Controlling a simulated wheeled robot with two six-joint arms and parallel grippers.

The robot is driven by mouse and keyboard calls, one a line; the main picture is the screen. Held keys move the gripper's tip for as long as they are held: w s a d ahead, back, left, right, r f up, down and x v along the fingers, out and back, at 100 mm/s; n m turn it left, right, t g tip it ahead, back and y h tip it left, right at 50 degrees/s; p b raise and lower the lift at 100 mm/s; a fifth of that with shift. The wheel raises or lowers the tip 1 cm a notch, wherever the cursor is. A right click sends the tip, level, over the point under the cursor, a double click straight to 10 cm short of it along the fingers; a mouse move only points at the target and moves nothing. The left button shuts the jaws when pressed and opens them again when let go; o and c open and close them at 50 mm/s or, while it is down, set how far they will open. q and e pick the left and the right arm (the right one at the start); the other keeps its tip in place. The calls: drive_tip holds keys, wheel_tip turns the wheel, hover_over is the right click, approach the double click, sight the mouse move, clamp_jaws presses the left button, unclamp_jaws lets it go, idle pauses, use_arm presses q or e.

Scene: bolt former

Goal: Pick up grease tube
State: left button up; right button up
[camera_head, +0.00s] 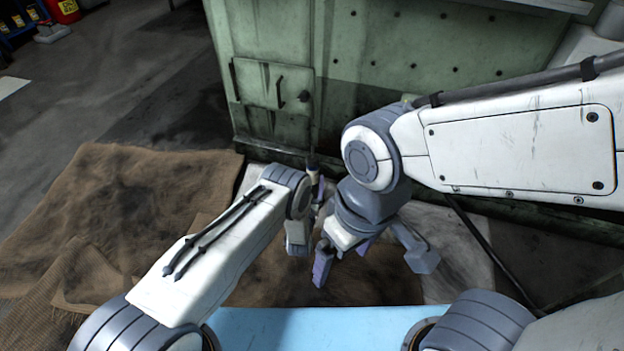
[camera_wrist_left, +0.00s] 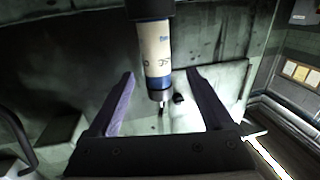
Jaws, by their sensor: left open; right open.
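The grease tube (camera_wrist_left: 155,52) is a cream cylinder with handwriting, a blue band and a narrow metal nozzle pointing down in the left wrist view. Its upper end meets a dark part at the picture's top edge. My left gripper (camera_head: 316,188) is open in front of the green machine. In the left wrist view its two purple fingers (camera_wrist_left: 160,76) stand on either side of the tube's lower part, with gaps on both sides. In the head view the tube cannot be made out clearly. My right gripper (camera_head: 343,257) is open and empty, lower and close beside the left one.
The green machine (camera_head: 275,85) with a small handled door rises behind both grippers. Brown burlap (camera_head: 130,205) covers the floor at left. A red container (camera_head: 63,10) stands far back left. My right arm crosses the right side, close to my left gripper. Open floor lies at left.

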sight(312, 173)
use_arm(q)
drive_tip(key=w+b, duration=0.2)
drive_tip(key=w+d+b, duration=0.1)
drive_tip(key=w+b, duration=0.1)
drive_tip(key=w, duration=0.1)
drive_tip(key=shift+f, duration=0.2)
drive_tip(key=shift+w+r, duration=0.15)
drive_tip(key=shift+w, duration=0.2)
drive_tip(key=shift+c, duration=0.2)
clamp_jaws()
drive_tip(key=shift+d, duration=0.1)
idle(0.8)
